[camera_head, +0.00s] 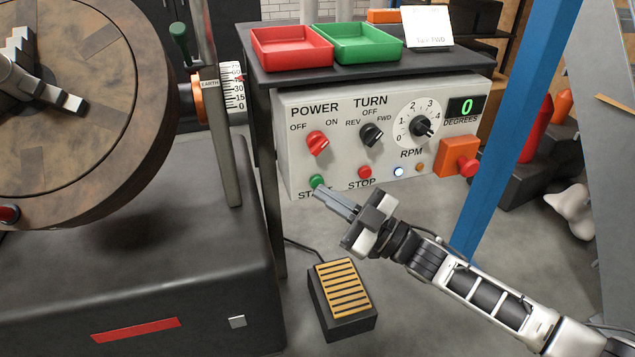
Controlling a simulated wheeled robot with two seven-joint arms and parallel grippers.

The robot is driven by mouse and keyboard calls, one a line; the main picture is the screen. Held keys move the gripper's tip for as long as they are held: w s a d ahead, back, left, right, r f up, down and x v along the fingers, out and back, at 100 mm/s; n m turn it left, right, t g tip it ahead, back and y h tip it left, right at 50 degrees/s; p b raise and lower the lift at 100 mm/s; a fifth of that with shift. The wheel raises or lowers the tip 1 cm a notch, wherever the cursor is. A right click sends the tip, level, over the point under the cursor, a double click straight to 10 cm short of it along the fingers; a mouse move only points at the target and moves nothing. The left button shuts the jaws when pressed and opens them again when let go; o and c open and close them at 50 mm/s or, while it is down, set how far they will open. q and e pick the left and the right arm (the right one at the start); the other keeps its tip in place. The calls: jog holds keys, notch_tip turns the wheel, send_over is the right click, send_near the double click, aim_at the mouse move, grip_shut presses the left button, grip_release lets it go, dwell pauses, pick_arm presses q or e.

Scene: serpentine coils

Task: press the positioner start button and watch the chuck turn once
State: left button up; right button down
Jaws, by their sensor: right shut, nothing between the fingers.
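The green start button (317,182) is at the lower left of the white control panel (355,105); its label is partly hidden by my gripper. My right gripper (318,193) is shut and empty, with its fingertips just below the green button. I cannot tell whether they touch it. The round brown chuck (120,120) is at the left, cut off by the frame, with metal jaws on its face. The degrees display (467,107) reads 0. The red stop button (365,172) is right of the start button. My left gripper is out of view.
The panel also has a red power knob (318,142), a black turn knob (371,134), an RPM dial (422,127) and an orange box with a red button (457,160). A foot pedal (343,290) lies below. A blue post (515,130) stands right of the panel.

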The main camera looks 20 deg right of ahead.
jog(key=shift+w, duration=0.3)
